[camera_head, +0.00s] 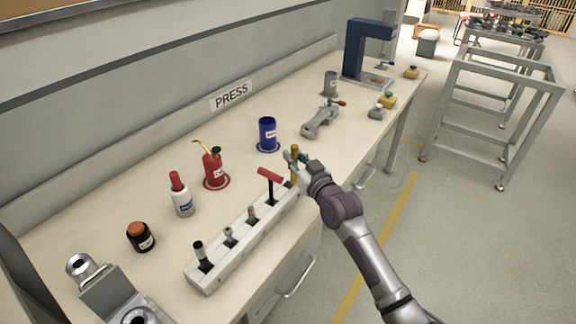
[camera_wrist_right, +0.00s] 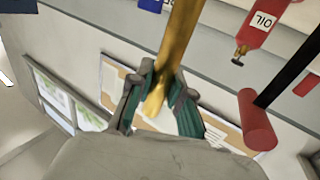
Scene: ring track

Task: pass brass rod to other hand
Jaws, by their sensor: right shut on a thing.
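The brass rod (camera_head: 295,152) stands about upright at the far right end of the white slotted rack (camera_head: 206,283). My right gripper (camera_head: 298,160) is shut on the rod. In the right wrist view the rod (camera_wrist_right: 182,35) passes between the fingers of the right gripper (camera_wrist_right: 158,92) and runs out of the top of the picture. I cannot tell whether the rod's lower end is still in the rack or just above it. My left gripper is in neither view.
The rack also holds a red-handled tool (camera_head: 270,175) and several shorter tools. Behind it stand a blue cup (camera_head: 267,133), a red oil can (camera_head: 214,170), a white bottle (camera_head: 181,198) and a black jar (camera_head: 141,238). A grey vise (camera_head: 320,121) and blue press (camera_head: 358,50) are farther right.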

